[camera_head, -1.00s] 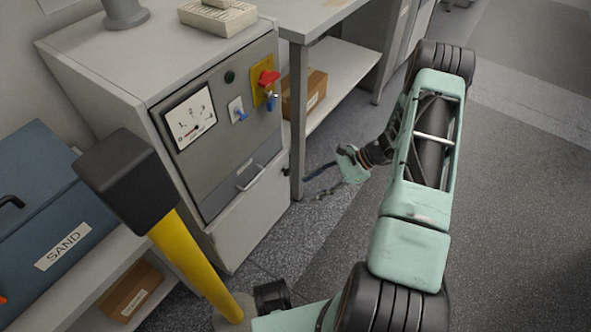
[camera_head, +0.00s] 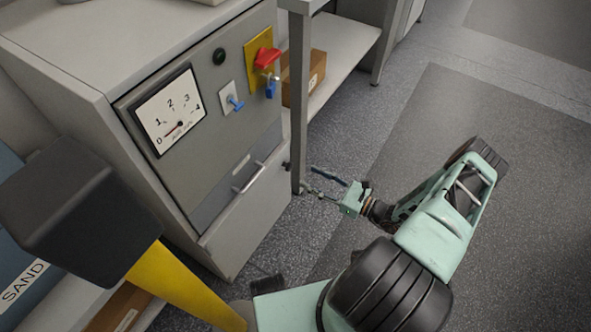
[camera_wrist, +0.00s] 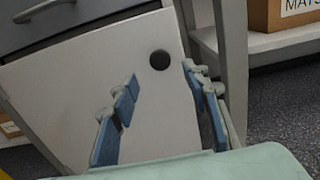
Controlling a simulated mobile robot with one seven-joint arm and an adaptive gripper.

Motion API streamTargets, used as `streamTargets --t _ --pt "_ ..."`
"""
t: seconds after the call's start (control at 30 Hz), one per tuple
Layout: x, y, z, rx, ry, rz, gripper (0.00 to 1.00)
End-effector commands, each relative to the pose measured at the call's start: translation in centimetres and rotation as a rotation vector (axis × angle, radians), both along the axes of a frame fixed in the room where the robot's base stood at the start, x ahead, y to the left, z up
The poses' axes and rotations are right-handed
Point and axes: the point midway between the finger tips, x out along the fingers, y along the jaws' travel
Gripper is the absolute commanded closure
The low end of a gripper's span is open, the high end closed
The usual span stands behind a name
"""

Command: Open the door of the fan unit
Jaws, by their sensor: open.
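The fan unit looks to be the grey cabinet with a dial gauge (camera_head: 170,112) on its front. Its front panel (camera_head: 212,150) carries a silver bar handle (camera_head: 250,177) low down and looks closed. The handle also shows at the upper left of the wrist view (camera_wrist: 42,9). My gripper (camera_head: 320,184) is open and empty, right of the handle and near the table leg. In the wrist view my gripper's blue-padded fingers (camera_wrist: 160,82) stand apart before the pale lower panel (camera_wrist: 75,85), with a black round spot (camera_wrist: 159,60) between and beyond them.
A red switch on a yellow plate (camera_head: 259,47), with a blue piece below it, and a blue toggle (camera_head: 234,102) sit on the front. A table leg (camera_head: 299,100) stands close right of the cabinet; a box (camera_head: 302,76) lies on the shelf. Floor at right is clear.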

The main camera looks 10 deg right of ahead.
Motion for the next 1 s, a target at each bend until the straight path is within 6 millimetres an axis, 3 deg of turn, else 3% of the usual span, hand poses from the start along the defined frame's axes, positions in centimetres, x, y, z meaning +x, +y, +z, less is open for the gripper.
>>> streamTargets --t 0.2,0.37,0.77,1.0 --pt "2.9 3.1 -0.2 -0.001 0.0 0.005 0.57" --pt "4.3 4.4 -0.1 -0.002 0.001 0.004 0.57" --pt "4.9 5.0 0.0 -0.003 0.001 0.002 0.57" --pt "4.9 5.0 0.0 -0.003 0.001 0.003 0.83"
